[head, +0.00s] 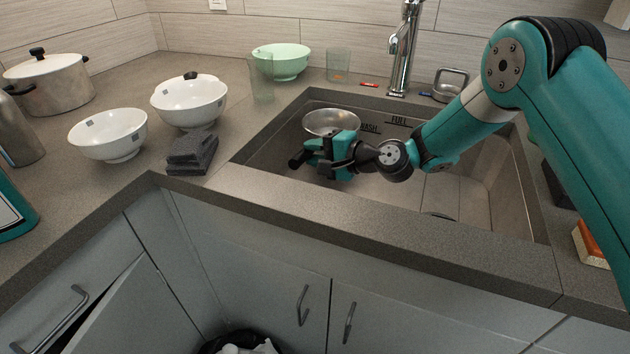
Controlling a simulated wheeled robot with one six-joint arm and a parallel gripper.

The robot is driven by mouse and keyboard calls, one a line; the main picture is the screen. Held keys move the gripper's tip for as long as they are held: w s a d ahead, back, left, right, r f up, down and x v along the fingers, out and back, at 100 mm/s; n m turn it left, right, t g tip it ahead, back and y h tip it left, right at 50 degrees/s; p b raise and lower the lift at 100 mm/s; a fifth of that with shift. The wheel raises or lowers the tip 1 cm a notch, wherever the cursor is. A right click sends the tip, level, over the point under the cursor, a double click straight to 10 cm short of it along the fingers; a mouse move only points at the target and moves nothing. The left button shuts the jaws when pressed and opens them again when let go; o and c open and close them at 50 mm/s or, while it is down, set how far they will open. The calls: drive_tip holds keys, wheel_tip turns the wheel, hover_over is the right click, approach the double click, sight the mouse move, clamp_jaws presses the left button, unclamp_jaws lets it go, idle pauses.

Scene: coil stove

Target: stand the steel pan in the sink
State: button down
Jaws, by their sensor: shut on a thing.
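The steel pan (331,121) shows as a shiny round bowl over the left part of the sink (478,206). Its open side faces up and it looks roughly level. My gripper (318,158) is at the pan's near side, shut on its dark handle (299,159), whose end sticks out to the left. My gripper hides part of the handle and the near side of the pan. I cannot tell whether the pan's underside touches the sink floor.
A faucet (402,50) rises behind the sink. The sink's right part is clear. A cabinet door (140,310) hangs open below.

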wheel_tip(320, 180, down, 8)
drive_tip(key=shift+f, duration=0.1)
idle(0.4)
drive_tip(key=shift+f, duration=0.1)
drive_tip(key=c, duration=0.9)
unclamp_jaws()
drive_tip(key=shift+f, duration=0.1)
drive_tip(key=shift+r, duration=0.25)
drive_tip(key=v, duration=0.7)
drive_tip(key=shift+s+d+f+b, duration=0.1)
drive_tip(key=shift+s+d+b, duration=0.1)
drive_tip(key=shift+b, duration=0.2)
